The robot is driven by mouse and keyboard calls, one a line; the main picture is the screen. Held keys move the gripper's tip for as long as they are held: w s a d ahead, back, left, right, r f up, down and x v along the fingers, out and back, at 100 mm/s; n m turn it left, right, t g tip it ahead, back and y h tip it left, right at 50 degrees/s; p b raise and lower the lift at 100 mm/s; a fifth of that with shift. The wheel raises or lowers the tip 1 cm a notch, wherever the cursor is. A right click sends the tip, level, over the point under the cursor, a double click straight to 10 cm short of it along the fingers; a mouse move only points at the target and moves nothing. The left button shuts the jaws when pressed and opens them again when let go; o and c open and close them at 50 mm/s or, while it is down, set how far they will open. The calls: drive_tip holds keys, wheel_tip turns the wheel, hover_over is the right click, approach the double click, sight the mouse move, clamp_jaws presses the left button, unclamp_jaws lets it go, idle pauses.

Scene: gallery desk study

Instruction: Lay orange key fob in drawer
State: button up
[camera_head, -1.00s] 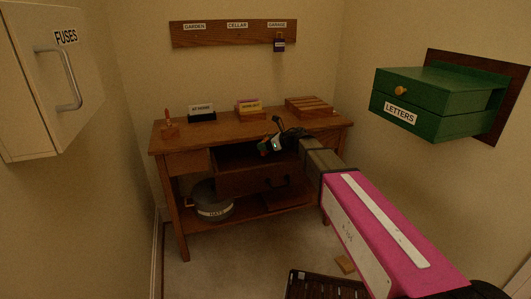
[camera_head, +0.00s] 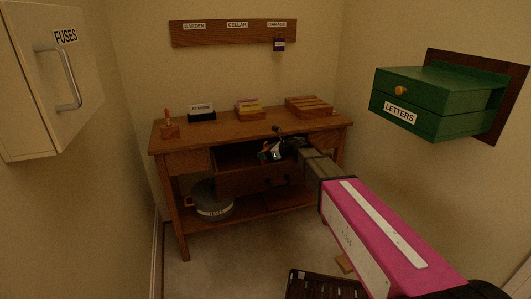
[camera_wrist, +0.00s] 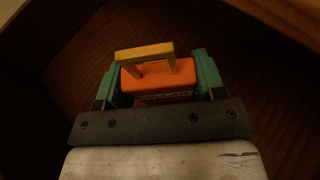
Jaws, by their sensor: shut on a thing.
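The orange key fob (camera_wrist: 158,83) is between the two green fingers of my gripper (camera_wrist: 157,80) in the wrist view. A tan loop rises from the fob. Brown wood lies beyond the fob, and I cannot tell whether the fob touches it. In the head view my gripper (camera_head: 268,155) is at the open drawer (camera_head: 245,181) of the wooden desk, over or inside its opening. The drawer is pulled out toward me, and its dark interior shows left of the gripper. The fob is too small to make out clearly in the head view.
A round grey tin (camera_head: 210,201) sits on the lower shelf. A green letters box (camera_head: 436,103) juts from the right wall.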

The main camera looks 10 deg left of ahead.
drive_tip(key=shift+f, duration=0.2)
drive_tip(key=o, duration=0.9)
drive_tip(key=shift+o, duration=0.2)
drive_tip(key=shift+r, duration=0.5)
drive_tip(key=v, duration=0.7)
drive_tip(key=shift+d+r, duration=0.2)
drive_tip(key=shift+s, duration=0.1)
